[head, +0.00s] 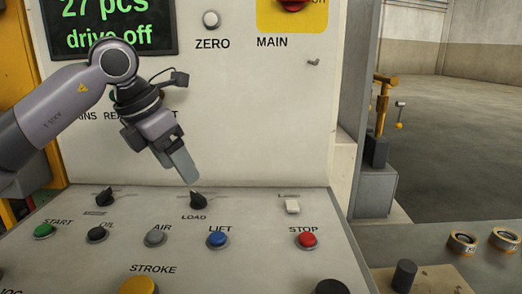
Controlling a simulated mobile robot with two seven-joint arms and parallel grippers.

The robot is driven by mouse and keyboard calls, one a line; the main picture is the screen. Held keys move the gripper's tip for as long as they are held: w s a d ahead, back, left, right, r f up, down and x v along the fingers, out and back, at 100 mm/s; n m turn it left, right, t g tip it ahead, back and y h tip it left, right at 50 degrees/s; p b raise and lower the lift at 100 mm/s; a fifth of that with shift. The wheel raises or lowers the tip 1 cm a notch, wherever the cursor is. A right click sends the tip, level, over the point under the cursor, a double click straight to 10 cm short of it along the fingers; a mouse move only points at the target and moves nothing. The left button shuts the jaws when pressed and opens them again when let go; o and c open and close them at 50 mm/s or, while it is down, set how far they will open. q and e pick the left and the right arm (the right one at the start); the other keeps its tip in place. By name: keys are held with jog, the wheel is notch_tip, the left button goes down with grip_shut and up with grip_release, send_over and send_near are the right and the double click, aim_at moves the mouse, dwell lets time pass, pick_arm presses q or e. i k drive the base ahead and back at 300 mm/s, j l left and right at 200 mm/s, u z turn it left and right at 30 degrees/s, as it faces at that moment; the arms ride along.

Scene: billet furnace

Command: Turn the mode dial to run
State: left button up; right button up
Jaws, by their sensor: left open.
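Two small black dials stand at the back of the sloping control panel (250,255). One dial (107,197) is at the left, and the other dial (198,199) is in the middle, above the word LOAD. I cannot read a mode or run label on either, so I cannot tell which is the mode dial. My left gripper (188,176) is open and empty. It points down, with its fingertips just above the middle dial; a small gap seems to show between them. My right gripper is out of view.
A white switch (292,206) sits at the panel's back right. Green START (44,231), black OIL (97,234), grey AIR (155,238), blue LIFT (218,239) and red STOP (307,240) buttons line the panel. A display (120,25) and ZERO button (211,19) are on the upright wall.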

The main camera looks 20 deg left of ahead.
aim_at(103, 198)
jog(key=k, duration=1)
